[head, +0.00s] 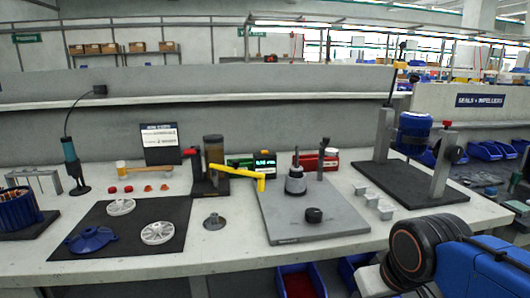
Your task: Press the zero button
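A small black readout box (264,161) with green lit digits stands on the workbench near the middle, behind the end of a yellow bar. A button marked zero cannot be made out at this size. Part of my arm (440,252), blue with a black joint, shows at the lower right. My gripper is not in view.
A yellow bar (236,173) sticks out from a dark stand (213,160) in front of the readout. A grey plate (315,222) with a dark fitting is nearer. A black mat (125,245) holds white wheels and a blue part. A motor rig stands right.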

